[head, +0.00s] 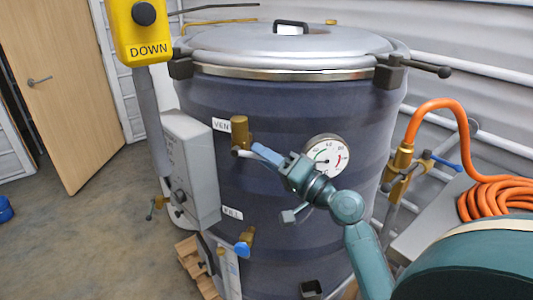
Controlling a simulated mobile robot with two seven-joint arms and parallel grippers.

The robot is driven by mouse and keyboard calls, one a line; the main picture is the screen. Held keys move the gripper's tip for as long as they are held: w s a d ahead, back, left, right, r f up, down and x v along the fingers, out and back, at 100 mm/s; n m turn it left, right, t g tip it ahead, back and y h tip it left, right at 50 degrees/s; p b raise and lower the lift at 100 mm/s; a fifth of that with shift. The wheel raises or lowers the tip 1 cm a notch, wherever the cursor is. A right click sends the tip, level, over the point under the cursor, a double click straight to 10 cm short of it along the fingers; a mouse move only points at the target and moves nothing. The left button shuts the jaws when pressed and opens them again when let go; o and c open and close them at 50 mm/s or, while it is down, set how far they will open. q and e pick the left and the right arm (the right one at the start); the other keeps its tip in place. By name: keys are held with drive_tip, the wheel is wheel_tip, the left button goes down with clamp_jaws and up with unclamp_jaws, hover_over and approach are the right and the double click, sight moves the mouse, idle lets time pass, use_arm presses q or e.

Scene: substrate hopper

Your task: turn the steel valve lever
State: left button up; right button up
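The steel valve lever (243,153) is on the brass valve (240,131) beside the VENT label, on the front of the dark blue vessel (270,220). A pale blue piece (267,154), which looks like the lever's grip, reaches from it to the right and down. My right gripper (287,168) is at the right end of this piece, reached by my teal arm from the lower right. They look in contact, but I cannot tell whether the fingers are closed around it. My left gripper is not in view.
A round gauge (326,155) is just right of the gripper. A grey box (189,168) is on the vessel's left. A lower brass valve with a blue knob (243,247) is below. A yellow DOWN pendant (141,30) hangs upper left. An orange hose (490,195) lies coiled at right.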

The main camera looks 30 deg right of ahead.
drive_tip(key=shift+c, duration=0.3)
clamp_jaws()
idle(0.3)
